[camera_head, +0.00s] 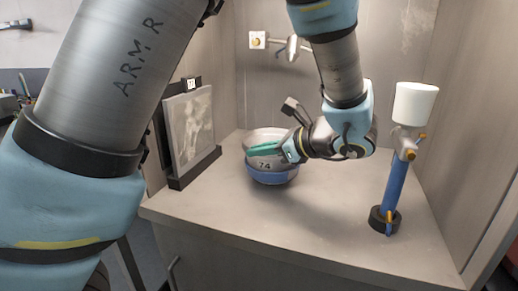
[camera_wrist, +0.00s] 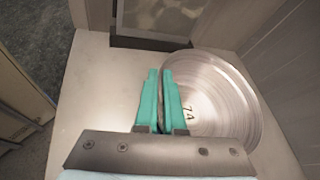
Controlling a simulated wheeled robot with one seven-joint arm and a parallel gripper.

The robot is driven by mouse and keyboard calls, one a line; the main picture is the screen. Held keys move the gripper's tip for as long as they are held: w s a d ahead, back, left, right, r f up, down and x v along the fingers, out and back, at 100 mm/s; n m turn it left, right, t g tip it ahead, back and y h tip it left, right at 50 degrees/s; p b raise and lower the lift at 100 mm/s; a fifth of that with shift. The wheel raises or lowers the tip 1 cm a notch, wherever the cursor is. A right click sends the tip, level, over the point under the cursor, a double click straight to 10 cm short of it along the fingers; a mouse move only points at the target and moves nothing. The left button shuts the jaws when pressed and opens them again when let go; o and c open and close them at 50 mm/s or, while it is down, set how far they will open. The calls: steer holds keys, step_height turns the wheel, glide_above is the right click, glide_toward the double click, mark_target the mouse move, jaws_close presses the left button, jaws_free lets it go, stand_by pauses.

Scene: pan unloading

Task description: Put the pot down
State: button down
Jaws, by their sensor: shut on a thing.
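The pot (camera_head: 265,163) is a round metal vessel marked 74, with a blue band around its lower part. It is over the back left of the grey counter and looks upright or nearly so. In the wrist view its ringed metal inside (camera_wrist: 225,95) shows to the right of the fingers. My gripper (camera_head: 264,148) has teal fingers and is shut on the pot's near wall. In the wrist view the fingers (camera_wrist: 163,88) close on the pot's left edge. I cannot tell if the pot's base touches the counter.
The counter (camera_head: 310,225) is clear in front of the pot. A framed picture on a dark stand (camera_head: 190,135) is close on the left. A blue post with a white cup-like top (camera_head: 397,155) stands at the right. A tap-like fitting (camera_head: 285,45) is on the back wall.

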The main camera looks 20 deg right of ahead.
steer(key=shift+f, duration=0.25)
steer(key=c, duration=1)
jaws_free()
steer(key=shift+r, duration=0.1)
steer(key=shift+r, duration=0.35)
steer(key=b+v, duration=0.2)
steer(key=v, duration=1)
steer(key=shift+f, duration=0.15)
steer(key=shift+w, duration=0.1)
